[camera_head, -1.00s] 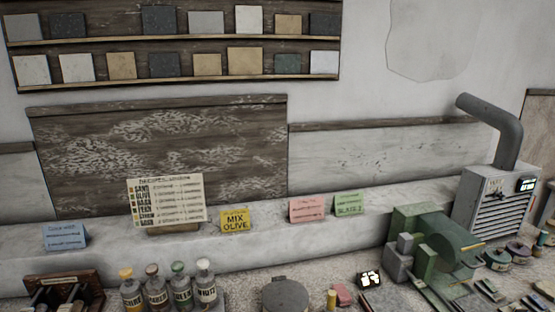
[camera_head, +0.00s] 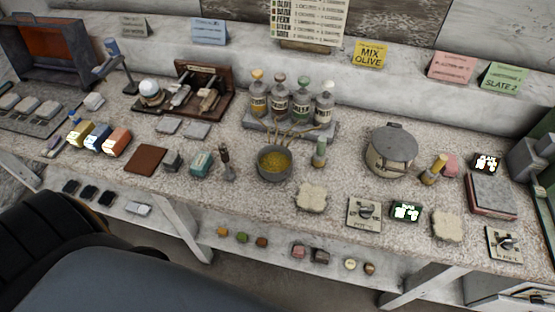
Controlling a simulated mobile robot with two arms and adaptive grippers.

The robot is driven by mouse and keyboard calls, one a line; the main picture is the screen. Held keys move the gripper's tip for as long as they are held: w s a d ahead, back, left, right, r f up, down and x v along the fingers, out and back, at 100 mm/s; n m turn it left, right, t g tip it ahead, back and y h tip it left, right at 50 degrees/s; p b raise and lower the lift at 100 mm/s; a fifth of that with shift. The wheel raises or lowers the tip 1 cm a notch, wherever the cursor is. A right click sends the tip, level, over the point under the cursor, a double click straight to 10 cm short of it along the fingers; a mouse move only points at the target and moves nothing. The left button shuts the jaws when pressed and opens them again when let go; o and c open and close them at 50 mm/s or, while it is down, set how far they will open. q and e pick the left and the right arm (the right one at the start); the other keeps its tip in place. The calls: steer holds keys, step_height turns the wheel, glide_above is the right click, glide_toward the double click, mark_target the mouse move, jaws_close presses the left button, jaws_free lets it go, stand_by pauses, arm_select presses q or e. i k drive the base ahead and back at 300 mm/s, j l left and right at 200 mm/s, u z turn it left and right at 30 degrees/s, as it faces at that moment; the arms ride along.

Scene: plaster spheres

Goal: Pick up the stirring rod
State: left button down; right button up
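A round grey mixing pot (camera_head: 275,164) with yellow-olive contents stands near the middle of the bench. Several thin brass-coloured handles (camera_head: 282,134) lie between the pot and the bottle stand; I cannot tell whether one of them is the stirring rod. A slim dark upright tool (camera_head: 226,161) stands left of the pot, and it is too small to identify. Neither of my grippers is in view.
Labelled bottles (camera_head: 280,98) stand behind the pot. A small green-grey bottle (camera_head: 319,153) is close at its right. A lidded grey pot (camera_head: 391,150) stands further right. Pale slabs and small blocks crowd the front edge. Parts of my body fill the lower left.

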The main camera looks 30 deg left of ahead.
mark_target(229, 175)
steer(key=u, duration=1.35)
